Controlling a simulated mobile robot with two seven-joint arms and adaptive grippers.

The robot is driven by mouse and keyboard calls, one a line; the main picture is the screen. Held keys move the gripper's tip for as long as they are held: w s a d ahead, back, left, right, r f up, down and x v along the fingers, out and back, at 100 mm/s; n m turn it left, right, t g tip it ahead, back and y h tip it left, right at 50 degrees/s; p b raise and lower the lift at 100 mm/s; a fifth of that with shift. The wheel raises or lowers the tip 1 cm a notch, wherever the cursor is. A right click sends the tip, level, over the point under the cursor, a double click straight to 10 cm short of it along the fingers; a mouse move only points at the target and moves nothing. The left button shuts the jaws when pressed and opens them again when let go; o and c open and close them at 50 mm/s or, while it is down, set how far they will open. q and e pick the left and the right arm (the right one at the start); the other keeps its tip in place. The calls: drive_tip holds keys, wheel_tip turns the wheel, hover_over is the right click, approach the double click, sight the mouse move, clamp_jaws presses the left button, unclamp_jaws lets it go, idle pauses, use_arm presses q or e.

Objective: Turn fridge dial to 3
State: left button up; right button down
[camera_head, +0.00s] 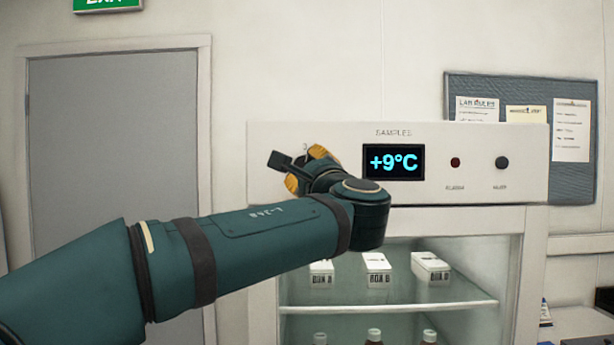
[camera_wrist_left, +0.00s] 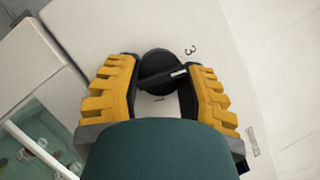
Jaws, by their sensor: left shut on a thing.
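The fridge dial (camera_wrist_left: 158,63) is a round black knob with a raised bar and a white pointer line on the white panel. In the left wrist view the pointer points to the right, a little below the printed 3 (camera_wrist_left: 190,49). A printed 1 shows below the knob. My left gripper (camera_wrist_left: 163,76) has its yellow fingers on both sides of the dial and is shut on it. In the head view my left gripper (camera_head: 304,168) and wrist hide most of the dial. The display (camera_head: 394,162) reads +9°C. My right gripper is not in view.
Below is the fridge, with white boxes (camera_head: 376,265) on a shelf (camera_head: 400,305) and bottles beneath. A grey door (camera_head: 110,150) stands left and a notice board (camera_head: 510,88) right.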

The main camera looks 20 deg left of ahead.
use_arm(q)
drive_tip(key=shift+n+g, duration=0.4)
drive_tip(key=shift+n, duration=0.7)
drive_tip(key=shift+r, duration=0.1)
drive_tip(key=o, duration=1.2)
drive_tip(key=shift+o, duration=0.2)
drive_tip(key=v, duration=1.2)
drive_tip(key=shift+d, duration=0.1)
